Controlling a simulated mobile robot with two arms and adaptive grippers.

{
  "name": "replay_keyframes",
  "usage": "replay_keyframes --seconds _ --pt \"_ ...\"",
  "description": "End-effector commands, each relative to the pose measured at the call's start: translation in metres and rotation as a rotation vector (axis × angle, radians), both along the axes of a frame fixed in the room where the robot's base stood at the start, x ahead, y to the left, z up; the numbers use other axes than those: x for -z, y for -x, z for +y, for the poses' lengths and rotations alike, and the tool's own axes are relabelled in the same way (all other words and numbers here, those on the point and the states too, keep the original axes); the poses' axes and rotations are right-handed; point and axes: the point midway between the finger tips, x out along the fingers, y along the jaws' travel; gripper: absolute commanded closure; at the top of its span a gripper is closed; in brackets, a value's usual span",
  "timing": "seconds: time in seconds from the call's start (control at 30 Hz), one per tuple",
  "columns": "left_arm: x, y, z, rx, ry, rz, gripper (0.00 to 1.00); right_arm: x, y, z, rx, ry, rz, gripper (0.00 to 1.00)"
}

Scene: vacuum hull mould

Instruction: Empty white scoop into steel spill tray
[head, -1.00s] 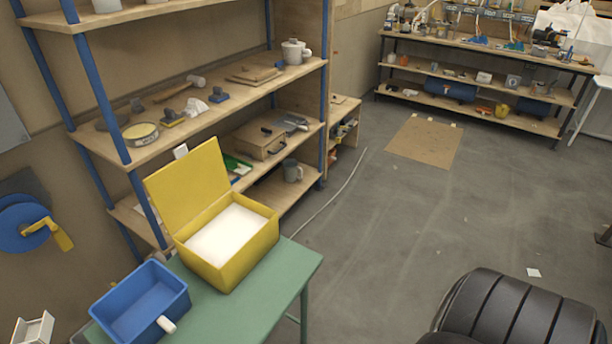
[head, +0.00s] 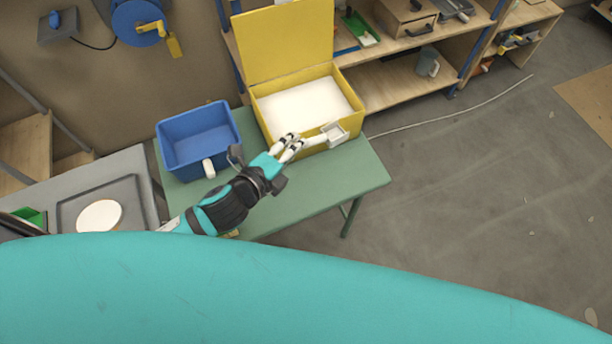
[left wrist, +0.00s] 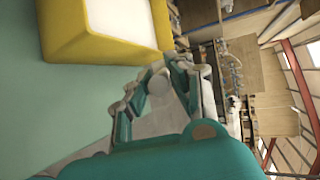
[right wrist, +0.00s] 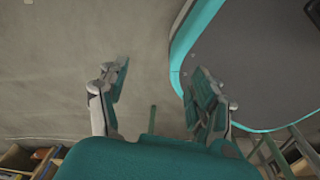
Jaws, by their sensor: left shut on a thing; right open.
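The white scoop (head: 335,132) shows in the head view at the front right corner of the yellow box. My left gripper (head: 294,147) is shut on its handle; the white handle end (left wrist: 158,82) shows between the fingers in the left wrist view. I cannot tell whether the scoop's shallow square pan holds anything. The steel spill tray (head: 68,213) is a flat grey tray at the far left, well away from the scoop, with a pale round disc (head: 99,216) in it. My right gripper (right wrist: 158,88) is open and empty in the right wrist view.
The open yellow box (head: 347,82) holds white material and stands on the green table (head: 300,196). A blue bin (head: 198,140) with a white stub at its front rim stands left of it, between scoop and tray. The table's front right part is clear.

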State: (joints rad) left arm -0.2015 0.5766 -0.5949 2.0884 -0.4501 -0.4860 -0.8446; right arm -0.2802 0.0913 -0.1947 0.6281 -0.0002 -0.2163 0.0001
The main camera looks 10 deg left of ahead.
Motion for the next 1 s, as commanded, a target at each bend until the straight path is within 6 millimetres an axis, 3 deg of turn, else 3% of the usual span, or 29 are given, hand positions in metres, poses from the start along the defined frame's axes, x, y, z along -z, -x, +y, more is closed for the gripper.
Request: replay_keyframes --seconds 0.03,0.1,0.23,0.37,0.67,0.83,1.0 --pt "0.021 0.009 -0.007 0.042 -0.002 0.007 1.00 0.004 0.012 0.007 -0.001 -0.007 0.018 0.35" --pt "0.040 0.021 -0.016 0.098 0.001 0.005 1.00 0.006 0.026 0.015 -0.002 -0.016 0.039 0.35" --pt "0.060 0.036 -0.025 0.162 0.003 0.000 1.00 0.008 0.042 0.023 -0.005 -0.025 0.063 0.35" --pt "0.065 0.041 -0.029 0.183 0.005 -0.004 1.00 0.008 0.041 0.019 -0.006 -0.020 0.061 0.35" --pt "0.064 0.041 -0.029 0.183 0.005 -0.004 1.00 0.005 0.010 0.004 0.001 -0.005 0.012 0.35" --pt "0.063 0.043 -0.028 0.186 0.008 -0.004 1.00 0.001 0.012 0.003 0.001 -0.004 0.016 0.35" --pt "0.078 0.043 -0.028 0.185 0.009 -0.004 1.00 0.014 0.021 0.004 0.001 -0.004 0.029 0.35"
